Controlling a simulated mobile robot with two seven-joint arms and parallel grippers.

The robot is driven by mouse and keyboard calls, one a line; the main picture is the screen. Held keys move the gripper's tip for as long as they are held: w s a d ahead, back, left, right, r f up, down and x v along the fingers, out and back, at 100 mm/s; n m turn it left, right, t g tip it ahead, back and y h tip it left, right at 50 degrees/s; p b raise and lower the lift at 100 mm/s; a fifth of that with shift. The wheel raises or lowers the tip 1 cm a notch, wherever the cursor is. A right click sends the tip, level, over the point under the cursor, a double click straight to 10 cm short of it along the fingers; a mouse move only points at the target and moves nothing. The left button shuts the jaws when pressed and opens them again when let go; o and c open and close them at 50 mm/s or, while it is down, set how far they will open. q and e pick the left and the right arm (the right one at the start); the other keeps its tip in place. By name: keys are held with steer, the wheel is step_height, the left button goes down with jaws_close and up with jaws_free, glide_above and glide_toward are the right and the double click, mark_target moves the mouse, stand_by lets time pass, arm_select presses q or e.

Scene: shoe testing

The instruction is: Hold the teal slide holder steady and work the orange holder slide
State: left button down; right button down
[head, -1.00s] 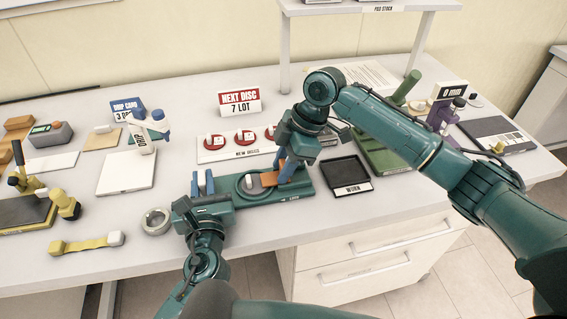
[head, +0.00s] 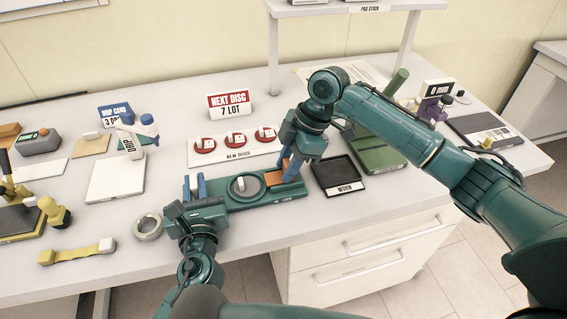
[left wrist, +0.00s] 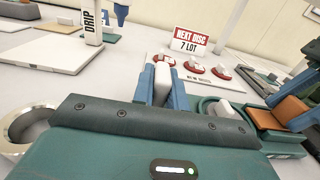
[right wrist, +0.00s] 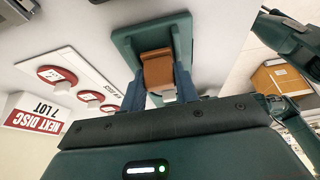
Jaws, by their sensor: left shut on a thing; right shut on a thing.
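The teal slide holder (head: 225,204) lies flat near the table's front edge. Its round seat (head: 246,186) is uncovered and shows a dark disc with a small pale block; it also shows in the left wrist view (left wrist: 222,104). The orange slide (head: 280,178) is at the holder's right end, clear of the seat; the right wrist view shows it too (right wrist: 157,68). My left gripper (head: 195,187) is shut on a pale upright grip (left wrist: 162,82) at the holder's left end. My right gripper (head: 287,170) is shut on the slide's pale tab (right wrist: 168,96).
A white strip with red discs (head: 235,138) lies behind the holder. A black WORN tray (head: 338,176) is close on the right, with a green fixture (head: 378,154) beyond. A metal ring (head: 148,227) and a yellow tool (head: 76,251) lie left.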

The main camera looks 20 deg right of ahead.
arm_select(q)
steer(key=shift+a, duration=0.25)
arm_select(e)
steer(key=c, duration=1.4)
jaws_free()
steer(key=shift+w+d, duration=0.1)
steer(key=shift+d, duration=0.1)
arm_select(q)
steer(key=shift+d, duration=0.1)
arm_select(e)
steer(key=o, duration=0.4)
steer(key=shift+a, duration=0.1)
steer(key=shift+c, duration=0.2)
steer(key=v, duration=1.2)
steer(key=shift+r, duration=0.1)
arm_select(q)
steer(key=c, duration=1.3)
jaws_free()
